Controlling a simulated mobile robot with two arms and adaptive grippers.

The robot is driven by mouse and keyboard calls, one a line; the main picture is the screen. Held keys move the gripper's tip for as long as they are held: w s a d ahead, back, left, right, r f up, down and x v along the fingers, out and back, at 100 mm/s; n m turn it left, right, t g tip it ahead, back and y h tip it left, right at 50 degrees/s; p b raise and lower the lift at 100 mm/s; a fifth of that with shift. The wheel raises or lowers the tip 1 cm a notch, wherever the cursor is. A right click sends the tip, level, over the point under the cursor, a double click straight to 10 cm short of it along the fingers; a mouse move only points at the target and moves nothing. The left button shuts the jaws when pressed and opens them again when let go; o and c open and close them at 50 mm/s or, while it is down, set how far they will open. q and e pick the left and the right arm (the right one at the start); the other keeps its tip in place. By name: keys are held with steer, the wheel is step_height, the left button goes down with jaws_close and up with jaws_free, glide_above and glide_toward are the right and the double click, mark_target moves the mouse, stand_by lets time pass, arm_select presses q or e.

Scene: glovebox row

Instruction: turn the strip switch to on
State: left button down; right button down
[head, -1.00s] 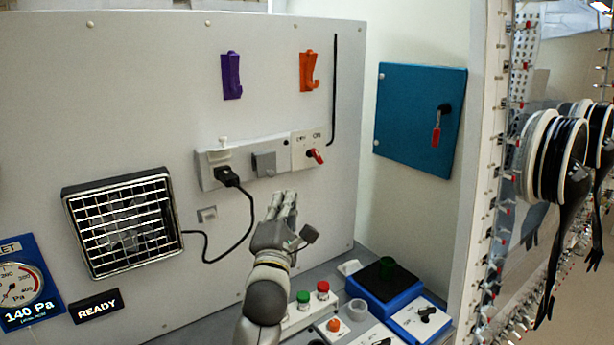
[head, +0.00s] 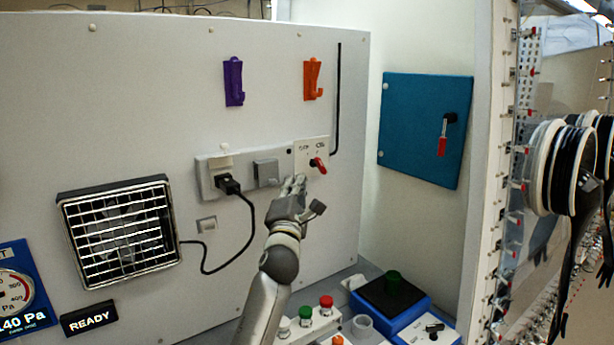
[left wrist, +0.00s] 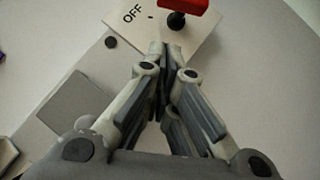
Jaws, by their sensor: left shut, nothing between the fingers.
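The strip switch is a red-handled rotary knob (head: 318,165) on a white plate (head: 311,151) marked OFF and ON, at the right end of the wall strip (head: 205,181). In the left wrist view the red handle (left wrist: 187,5) is at the top edge, partly cut off, with the OFF label to its left. My left gripper (head: 294,182) is shut and empty, just below and left of the knob. In the left wrist view its fingertips (left wrist: 165,48) overlap the plate's lower part, close under the knob's dark hub. Contact cannot be told. My right gripper is not in view.
A black plug (head: 228,185) with a cord sits in the strip, left of a grey cover (head: 266,173). Purple (head: 233,82) and orange (head: 312,80) hooks are above. A fan grille (head: 118,233) is at left. Button boxes and a blue box (head: 410,308) stand below.

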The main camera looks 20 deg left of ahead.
mark_target(320, 166)
arm_select(q)
steer(key=shift+w+d+r, duration=0.95)
steer(key=shift+w+d, duration=0.2)
steer(key=r+m+p, duration=0.1)
steer(key=p, duration=0.2)
steer(key=shift+d+r+m+g+h+p, duration=0.1)
steer(key=shift+r+m+g+h+p, duration=0.2)
steer(key=shift+g+h+p, duration=0.1)
steer(key=shift+w, duration=0.2)
steer(key=shift+d+r, duration=0.15)
steer(key=shift+w+r+m+p, duration=0.1)
steer(key=shift+r+m+p, duration=0.2)
steer(key=shift+r+p, duration=0.1)
steer(key=shift+f+m+g+h+p, duration=0.15)
steer(key=shift+m+g+h+p, duration=0.2)
steer(key=shift+g+p, duration=0.35)
